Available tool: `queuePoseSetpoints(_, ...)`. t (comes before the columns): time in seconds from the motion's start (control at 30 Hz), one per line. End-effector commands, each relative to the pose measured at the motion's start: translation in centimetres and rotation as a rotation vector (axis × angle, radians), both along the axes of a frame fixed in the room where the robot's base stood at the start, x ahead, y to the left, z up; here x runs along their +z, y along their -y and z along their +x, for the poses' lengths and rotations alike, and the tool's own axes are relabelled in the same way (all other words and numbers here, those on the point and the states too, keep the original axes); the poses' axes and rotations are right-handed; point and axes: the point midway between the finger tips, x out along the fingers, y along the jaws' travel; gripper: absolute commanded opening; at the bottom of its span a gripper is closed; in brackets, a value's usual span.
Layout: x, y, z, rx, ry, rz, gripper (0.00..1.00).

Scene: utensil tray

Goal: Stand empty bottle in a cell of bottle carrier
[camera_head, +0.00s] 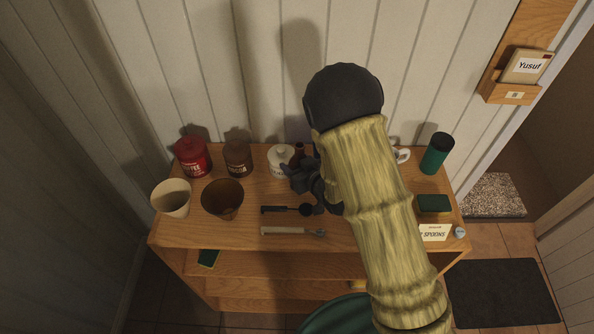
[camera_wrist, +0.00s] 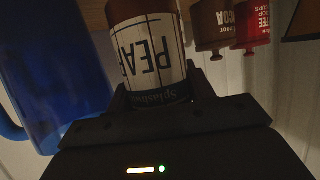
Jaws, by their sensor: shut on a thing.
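A brown bottle (camera_head: 299,150) with a white label reading "PEAR" is between my gripper's fingers. It fills the upper middle of the wrist view (camera_wrist: 155,55), where the scene appears upside down. My gripper (camera_head: 303,175) is shut on it above the wooden table, near the white lidded jar. The bottle looks roughly upright. Its base is hidden in the head view, so I cannot tell whether it touches the table. I cannot make out a bottle carrier for certain in either view; my arm hides part of the table.
A red coffee canister (camera_head: 193,157), brown cocoa canister (camera_head: 237,158) and white jar (camera_head: 280,160) stand at the back. Two cups (camera_head: 171,198) are at left, utensils (camera_head: 290,231) in front. A green tumbler (camera_head: 437,153) is at right. A blue handled object (camera_wrist: 55,80) is near the bottle.

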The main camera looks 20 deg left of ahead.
Motion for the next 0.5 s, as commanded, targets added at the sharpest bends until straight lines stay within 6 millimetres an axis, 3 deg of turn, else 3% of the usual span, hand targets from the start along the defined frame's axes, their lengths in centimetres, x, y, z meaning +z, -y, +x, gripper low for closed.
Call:
queuePoseSetpoints(0.2, -2.7, 0.0, 0.0, 0.0, -0.001, -0.002, 0.25)
queuePoseSetpoints(0.5, -3.3, 0.0, 0.0, 0.002, 0.002, 0.001, 0.25)
